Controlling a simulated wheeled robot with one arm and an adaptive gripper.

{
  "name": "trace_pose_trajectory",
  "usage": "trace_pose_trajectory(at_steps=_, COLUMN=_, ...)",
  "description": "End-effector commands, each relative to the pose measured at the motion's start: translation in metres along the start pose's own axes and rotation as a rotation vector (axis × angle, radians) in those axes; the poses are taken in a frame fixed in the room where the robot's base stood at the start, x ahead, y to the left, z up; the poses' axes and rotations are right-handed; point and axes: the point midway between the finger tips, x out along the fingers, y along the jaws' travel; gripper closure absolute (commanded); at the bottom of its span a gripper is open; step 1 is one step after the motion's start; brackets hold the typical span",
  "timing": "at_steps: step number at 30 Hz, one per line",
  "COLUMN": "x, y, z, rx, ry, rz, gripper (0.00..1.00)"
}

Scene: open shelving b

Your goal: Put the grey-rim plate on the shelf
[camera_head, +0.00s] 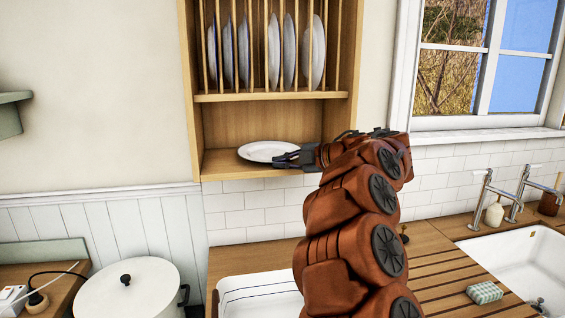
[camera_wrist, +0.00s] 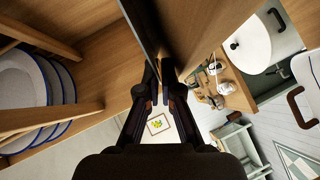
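The grey-rim plate (camera_head: 266,151) is white and lies about flat in the lower open bay of the wooden shelf unit, over its bottom board (camera_head: 222,168). Its rim colour is hard to make out. My gripper (camera_head: 284,158) comes from the right, with its fingers at the plate's near right edge. In the wrist view my gripper (camera_wrist: 160,82) has its fingers close together on the two sides of the plate, which shows nearly edge-on as a dark slab (camera_wrist: 146,30). I cannot tell whether the plate touches the board.
Several blue-rimmed plates (camera_head: 243,50) stand upright between the rack's dowels above. A white pot (camera_head: 130,290) is at the lower left. The sink (camera_head: 525,262) with taps is at the right, and a sponge (camera_head: 484,293) lies on the drainboard.

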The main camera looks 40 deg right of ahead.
Motion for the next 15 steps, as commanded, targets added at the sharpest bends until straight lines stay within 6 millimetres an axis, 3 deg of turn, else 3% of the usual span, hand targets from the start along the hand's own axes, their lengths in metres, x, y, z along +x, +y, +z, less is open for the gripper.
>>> trace_pose_trajectory(at_steps=1, x=0.0041, y=-0.0168, z=0.005, rx=0.016, ry=-0.002, rz=-0.032, gripper=1.0)
trace_pose_trajectory(at_steps=2, x=0.0042, y=-0.017, z=0.005, rx=0.016, ry=-0.002, rz=-0.032, gripper=1.0)
trace_pose_trajectory(at_steps=3, x=0.0044, y=-0.0173, z=0.0051, rx=0.016, ry=-0.001, rz=-0.033, gripper=0.93)
trace_pose_trajectory(at_steps=11, x=0.0043, y=-0.0183, z=0.0058, rx=0.018, ry=-0.003, rz=-0.034, gripper=0.66)
trace_pose_trajectory(at_steps=15, x=-0.0033, y=-0.0175, z=0.0061, rx=0.018, ry=-0.003, rz=-0.032, gripper=0.65)
